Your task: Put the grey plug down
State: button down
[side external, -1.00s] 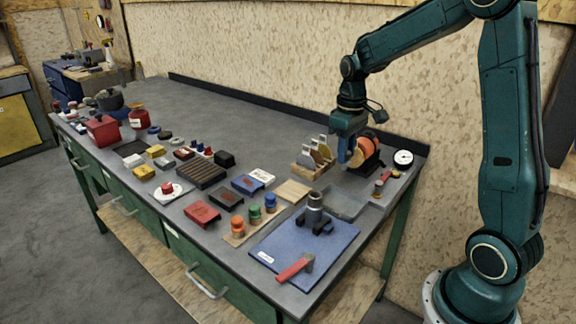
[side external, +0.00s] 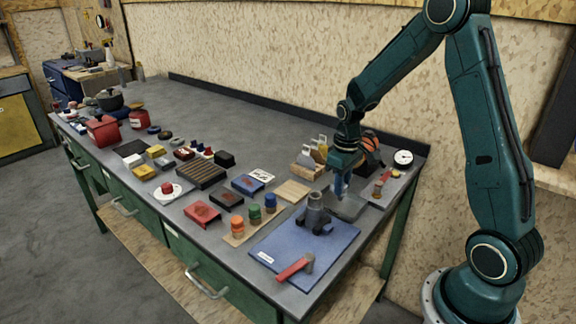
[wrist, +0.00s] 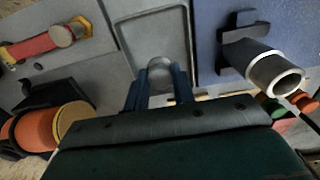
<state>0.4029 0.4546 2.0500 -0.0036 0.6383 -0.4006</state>
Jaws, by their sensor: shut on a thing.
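The grey plug (wrist: 160,67) is a small round-topped piece. In the wrist view it sits between the blue fingers of my gripper (wrist: 158,90), which are shut on it. My gripper (side external: 339,190) points down over a shallow grey tray (side external: 352,208) near the right end of the bench. The tray (wrist: 124,30) lies just beyond the plug in the wrist view. I cannot tell whether the plug touches the tray. In the side view I cannot make out the plug.
A grey hollow cylinder on a dark holder (side external: 316,214) stands on a blue mat (side external: 333,246) beside the tray. A red-handled tool (side external: 295,267) lies there too. An orange round thing (side external: 370,141) is behind. A dial (side external: 403,157) and a small red-and-brass piece (side external: 379,186) are at right.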

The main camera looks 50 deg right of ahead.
jog(key=shift+f, duration=0.9)
jog(key=shift+f, duration=0.1)
jog(key=c, duration=1.2)
grip_release()
jog(key=shift+o, duration=0.2)
notch_tip(320, 180, up, 11)
jog(key=shift+r, duration=0.65)
